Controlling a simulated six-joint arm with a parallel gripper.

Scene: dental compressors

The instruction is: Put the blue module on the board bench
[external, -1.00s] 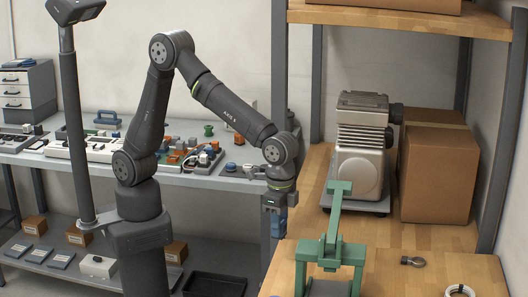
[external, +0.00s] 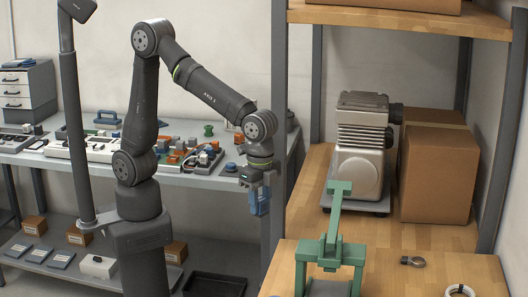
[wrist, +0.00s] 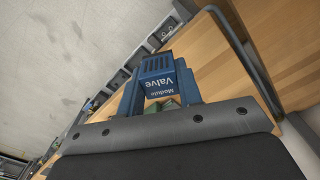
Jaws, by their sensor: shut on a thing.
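The blue module (external: 260,203) hangs from my gripper (external: 258,188), held in the air just left of the shelf post and in front of the board bench's right end. In the wrist view the blue module (wrist: 157,82) shows the words "Valve Module" on its label. The board bench (external: 200,181) is the grey table at the back left, covered with modules and boards.
A wooden bench (external: 400,232) at the right bears a green press (external: 332,250), a grey compressor (external: 360,150) and a cardboard box (external: 437,175). A dark shelf post (external: 279,80) stands between the benches. Boxes lie on the lower shelf (external: 60,270).

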